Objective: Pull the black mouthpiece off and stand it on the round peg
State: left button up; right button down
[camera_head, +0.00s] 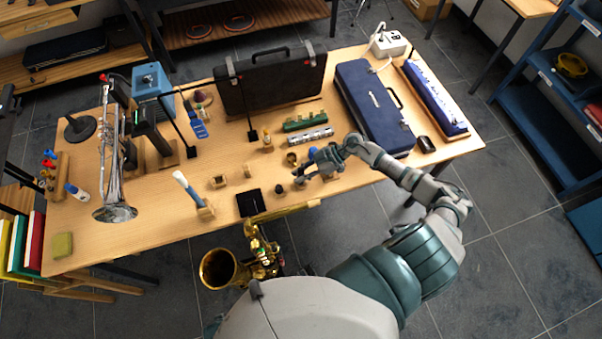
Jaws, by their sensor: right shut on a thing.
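My right gripper (303,177) is over the front of the table, its arm coming in from the right. It is shut on a small dark thing (299,184), which looks like the black mouthpiece; the fingers hide most of it. A small dark upright piece (279,189) stands just left of the fingertips; it may be the round peg, but it is too small to be sure. A brass saxophone (219,268) is below the table's front edge, its upper part near a yellowish bar (285,212). My left gripper is not in view.
A black square pad (250,203), small wooden blocks (218,182) and a metal cylinder (310,136) lie near the gripper.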

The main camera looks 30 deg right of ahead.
jog(key=shift+f, duration=0.55)
dwell(0.8)
dwell(0.3)
jog(key=c, duration=1)
grip_release()
jog(key=v, duration=1.2)
jog(key=shift+d+f, duration=0.1)
jog(key=shift+f, duration=0.05)
